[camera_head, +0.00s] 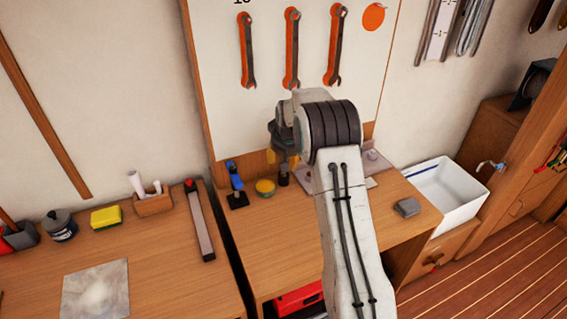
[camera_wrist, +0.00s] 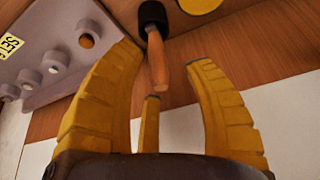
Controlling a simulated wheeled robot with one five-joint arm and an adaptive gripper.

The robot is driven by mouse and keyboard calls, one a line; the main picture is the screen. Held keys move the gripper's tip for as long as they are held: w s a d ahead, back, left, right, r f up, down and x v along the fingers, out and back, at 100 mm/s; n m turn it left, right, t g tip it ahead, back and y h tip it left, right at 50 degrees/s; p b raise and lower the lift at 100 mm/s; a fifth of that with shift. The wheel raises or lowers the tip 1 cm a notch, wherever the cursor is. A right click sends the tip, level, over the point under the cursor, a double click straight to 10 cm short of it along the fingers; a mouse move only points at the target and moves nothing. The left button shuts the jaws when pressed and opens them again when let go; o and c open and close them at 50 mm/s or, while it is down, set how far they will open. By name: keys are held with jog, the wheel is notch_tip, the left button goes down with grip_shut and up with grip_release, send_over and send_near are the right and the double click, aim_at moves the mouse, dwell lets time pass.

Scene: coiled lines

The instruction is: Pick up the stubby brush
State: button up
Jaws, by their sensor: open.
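The stubby brush (camera_wrist: 158,62) has a short wooden handle and a black, round head. In the wrist view its handle points toward me from the top middle, between my yellow fingers. In the head view its dark lower part (camera_head: 283,179) shows on the workbench under my gripper (camera_head: 283,159), and the handle is mostly hidden. My gripper (camera_wrist: 163,75) is open, with fingers on both sides of the handle and a third finger below it in the picture. I see a gap between the handle and the side fingers.
A yellow round tin (camera_head: 265,187) and a blue-handled tool (camera_head: 236,184) stand left of the brush. A grey fixture with knobs (camera_wrist: 58,60) is close by. A grey block (camera_head: 408,207) lies further right. The bench front (camera_head: 290,240) is clear.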

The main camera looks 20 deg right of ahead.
jog(key=shift+w+f+p, duration=0.2)
jog(key=shift+f+p, duration=0.3)
jog(key=shift+f, duration=0.1)
jog(key=shift+c, duration=0.2)
jog(key=shift+d, duration=0.1)
grip_shut()
